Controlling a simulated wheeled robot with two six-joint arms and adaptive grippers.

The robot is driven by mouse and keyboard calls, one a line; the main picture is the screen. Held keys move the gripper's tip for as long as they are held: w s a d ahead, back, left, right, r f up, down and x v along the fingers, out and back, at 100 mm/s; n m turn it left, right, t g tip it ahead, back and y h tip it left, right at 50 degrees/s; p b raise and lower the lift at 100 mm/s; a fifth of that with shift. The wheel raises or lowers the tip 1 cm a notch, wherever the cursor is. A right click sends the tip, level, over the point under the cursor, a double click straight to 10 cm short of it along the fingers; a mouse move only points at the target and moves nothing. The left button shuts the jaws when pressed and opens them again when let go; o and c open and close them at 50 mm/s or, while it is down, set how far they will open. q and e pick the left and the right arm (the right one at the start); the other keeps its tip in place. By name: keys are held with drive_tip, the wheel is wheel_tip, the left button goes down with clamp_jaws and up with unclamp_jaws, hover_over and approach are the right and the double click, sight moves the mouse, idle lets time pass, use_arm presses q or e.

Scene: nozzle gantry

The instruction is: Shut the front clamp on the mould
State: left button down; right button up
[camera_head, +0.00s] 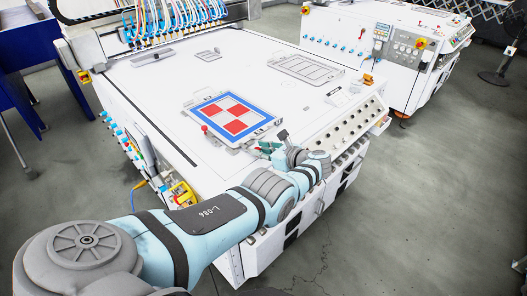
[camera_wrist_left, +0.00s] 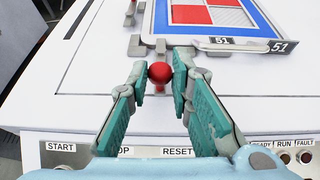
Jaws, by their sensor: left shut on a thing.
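The mould (camera_head: 238,98), a flat panel with a blue border and red and white squares, lies on the white table; part of it shows in the left wrist view (camera_wrist_left: 265,28). In that view the front clamp's red ball knob (camera_wrist_left: 160,72) sits between my left fingertips (camera_wrist_left: 160,78), which are shut on it beside the mould's near edge. A grey clamp part (camera_wrist_left: 161,46) stands just beyond the knob. In the head view my left gripper (camera_head: 268,147) is at the mould's front edge and hides this knob. My right gripper is not in view.
Another red knob (camera_head: 205,128) stands at the mould's left side. A button panel (camera_head: 345,125) runs along the table's front edge, close under my left arm. The gantry with coloured hoses (camera_head: 170,22) stands at the back. The white tabletop (camera_head: 140,90) left of the mould is clear.

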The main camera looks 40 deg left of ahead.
use_arm(q)
drive_tip(key=c, duration=1.4)
unclamp_jaws()
drive_tip(key=shift+c, duration=0.2)
drive_tip(key=shift+d+r, duration=0.15)
drive_tip(key=shift+d, duration=0.4)
drive_tip(key=v, duration=1.1)
drive_tip(key=shift+a, duration=0.1)
